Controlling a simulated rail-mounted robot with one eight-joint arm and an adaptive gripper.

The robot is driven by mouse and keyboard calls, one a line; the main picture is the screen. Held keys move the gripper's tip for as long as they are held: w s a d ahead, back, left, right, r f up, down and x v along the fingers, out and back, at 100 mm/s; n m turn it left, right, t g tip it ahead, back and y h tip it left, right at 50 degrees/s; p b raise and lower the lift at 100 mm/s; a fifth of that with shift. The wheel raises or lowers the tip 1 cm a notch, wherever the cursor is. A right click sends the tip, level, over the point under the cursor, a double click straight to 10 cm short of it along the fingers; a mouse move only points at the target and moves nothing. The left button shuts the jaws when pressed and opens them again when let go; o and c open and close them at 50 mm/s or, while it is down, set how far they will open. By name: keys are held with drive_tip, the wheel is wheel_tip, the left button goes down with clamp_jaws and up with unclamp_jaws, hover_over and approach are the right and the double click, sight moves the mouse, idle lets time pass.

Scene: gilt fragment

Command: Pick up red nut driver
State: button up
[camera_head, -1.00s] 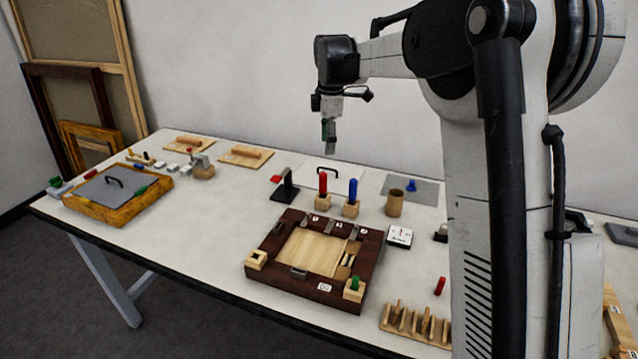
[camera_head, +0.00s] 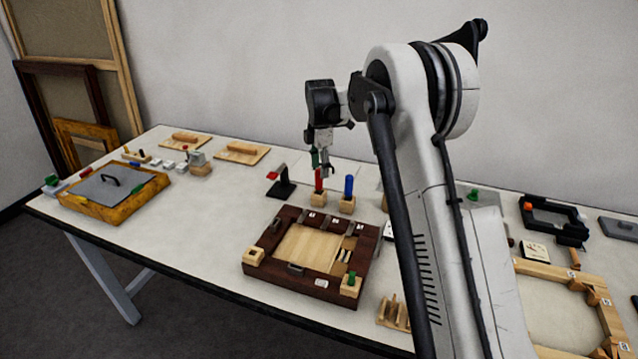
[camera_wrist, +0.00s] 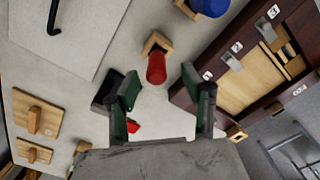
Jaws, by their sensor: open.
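The red nut driver (camera_head: 319,180) stands upright in a small wooden block (camera_head: 318,199) behind the dark wooden frame. In the wrist view the red handle (camera_wrist: 156,68) points toward the camera, just ahead of and between the two spread fingers. My gripper (camera_head: 321,160) is open and hangs over the top of the red handle in the head view. In the wrist view its green-padded fingertips (camera_wrist: 160,88) are apart with nothing held. I cannot tell how deep the handle reaches between them.
A blue-handled driver (camera_head: 348,187) stands in its own block just right of the red one. A black stand with a red top (camera_head: 281,183) is close on the left. The dark wooden frame (camera_head: 259,234) lies in front.

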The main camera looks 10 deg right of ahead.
sight(319, 182)
drive_tip(key=shift+w+f+p, duration=0.2)
drive_tip(key=shift+f+p, duration=0.25)
drive_tip(key=shift+f, duration=2.7)
drive_tip(key=shift+c, duration=0.5)
clamp_jaws()
